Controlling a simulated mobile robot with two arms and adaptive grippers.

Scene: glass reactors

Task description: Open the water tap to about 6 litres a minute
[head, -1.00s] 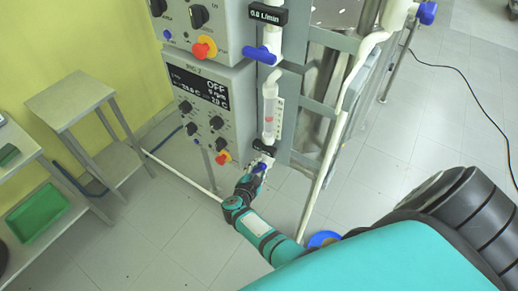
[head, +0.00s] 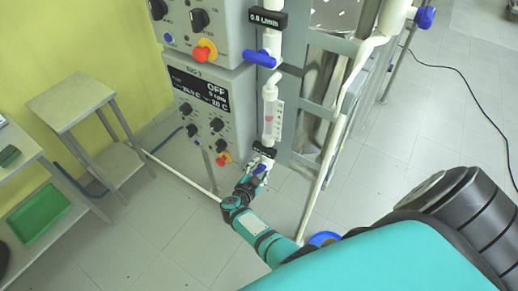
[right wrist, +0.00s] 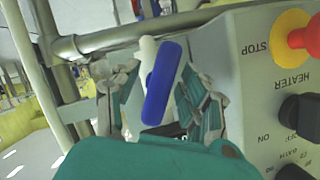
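A tap with a blue lever handle sits low on the white pipe beside the lower control box. In the right wrist view the blue handle (right wrist: 163,82) is nearly upright, its top leaning right, between the two fingers of my right gripper (right wrist: 160,105). The fingers are spread on either side, and I see no clear grip. In the head view my right gripper (head: 257,177) is at this low tap, largely covering it. A small black flow display (head: 263,149) is just above, too small to read. My left gripper is not in view.
A second blue-handled tap (head: 261,58) is higher, below a display (head: 267,16) that seems to read 0.8 L/min. A clear flow tube (head: 270,115) joins the pipe. The control box (head: 213,110) with knobs and a red stop button (head: 223,159) stands close left. Metal frame stands right.

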